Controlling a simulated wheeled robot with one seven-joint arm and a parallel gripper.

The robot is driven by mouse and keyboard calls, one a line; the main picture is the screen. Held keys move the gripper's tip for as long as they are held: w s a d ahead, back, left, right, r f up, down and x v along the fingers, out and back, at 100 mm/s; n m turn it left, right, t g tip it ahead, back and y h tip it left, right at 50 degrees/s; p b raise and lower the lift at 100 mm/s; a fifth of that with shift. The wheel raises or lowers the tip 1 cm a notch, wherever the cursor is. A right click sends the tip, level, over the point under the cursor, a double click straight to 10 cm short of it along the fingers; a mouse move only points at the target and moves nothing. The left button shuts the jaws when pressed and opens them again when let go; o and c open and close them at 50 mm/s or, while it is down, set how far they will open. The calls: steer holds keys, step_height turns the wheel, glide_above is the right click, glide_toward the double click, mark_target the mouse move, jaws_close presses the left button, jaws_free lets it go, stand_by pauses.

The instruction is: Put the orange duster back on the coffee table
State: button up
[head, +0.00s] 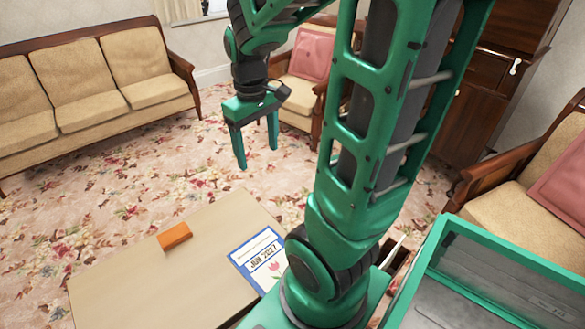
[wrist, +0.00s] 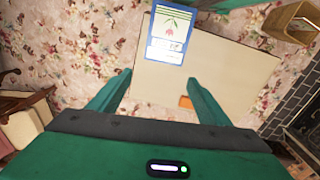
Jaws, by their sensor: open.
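The orange duster (head: 174,236) is a small orange block lying on the coffee table (head: 120,275), near its far edge in the head view. In the wrist view the duster (wrist: 186,101) shows at the table's edge, partly hidden by one finger. My gripper (head: 257,160) is open and empty, pointing down, raised above the floor beyond the table. In the wrist view the gripper's fingers (wrist: 157,95) are spread apart with nothing between them. The duster is apart from my gripper.
A blue-bordered calendar (head: 259,258) lies on the table's right part. A beige sofa (head: 95,85) stands at the back left. An armchair with a pink cushion (head: 312,55) stands at the back, another armchair (head: 520,195) at right. The flowered carpet between table and sofa is clear.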

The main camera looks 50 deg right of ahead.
steer(key=s+a+r+m, duration=0.1)
steer(key=s+m, duration=0.4)
steer(key=s, duration=0.8)
steer(key=shift+a+r, duration=0.2)
steer(key=shift+r, duration=0.05)
steer(key=shift+s, duration=0.1)
